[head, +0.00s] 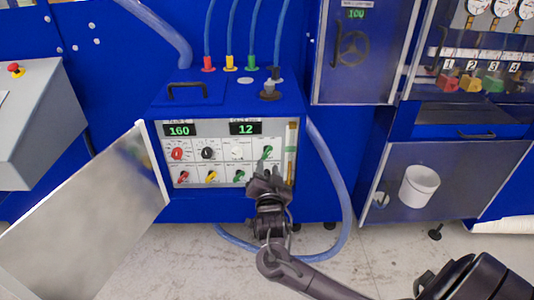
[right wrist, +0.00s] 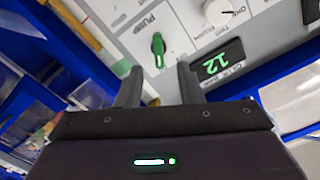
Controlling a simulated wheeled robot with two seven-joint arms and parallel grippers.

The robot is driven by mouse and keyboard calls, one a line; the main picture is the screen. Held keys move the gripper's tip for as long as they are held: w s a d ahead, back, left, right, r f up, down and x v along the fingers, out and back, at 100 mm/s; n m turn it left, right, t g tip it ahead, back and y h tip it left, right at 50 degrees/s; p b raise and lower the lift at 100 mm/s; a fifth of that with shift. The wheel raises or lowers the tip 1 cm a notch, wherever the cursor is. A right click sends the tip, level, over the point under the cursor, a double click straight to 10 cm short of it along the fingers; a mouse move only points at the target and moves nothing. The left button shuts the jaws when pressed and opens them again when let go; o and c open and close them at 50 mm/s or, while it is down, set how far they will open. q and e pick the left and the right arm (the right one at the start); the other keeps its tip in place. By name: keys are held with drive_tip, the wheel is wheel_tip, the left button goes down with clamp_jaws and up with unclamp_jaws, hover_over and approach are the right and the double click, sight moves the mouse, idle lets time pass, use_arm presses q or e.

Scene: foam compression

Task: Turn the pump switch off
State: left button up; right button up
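The pump switch is a green rotary handle, seen in the right wrist view (right wrist: 158,48) beside the printed word PUMP on the grey control panel (right wrist: 185,50). In the head view the green handle (head: 267,151) shows at the upper right of the panel, just above my gripper. My right gripper (head: 266,178) is in front of the panel's right part. In the right wrist view its two fingers (right wrist: 161,82) stand apart with nothing between them, and the switch lies beyond the gap, apart from the fingertips. My left gripper is not in view.
The panel has a display reading 160 (head: 179,130), one reading 12 (head: 245,128), several other knobs, and a second green switch (head: 239,175). An open metal door (head: 85,225) swings out on the left. A blue hose (head: 338,180) loops on the right. A white bucket (head: 419,187) is farther right.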

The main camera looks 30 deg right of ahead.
sight(267, 155)
drive_tip(key=p+x, duration=0.1)
drive_tip(key=x, duration=0.5)
drive_tip(key=shift+w+d+f, duration=0.1)
drive_tip(key=shift+w+d, duration=0.1)
drive_tip(key=shift+w, duration=0.15)
clamp_jaws()
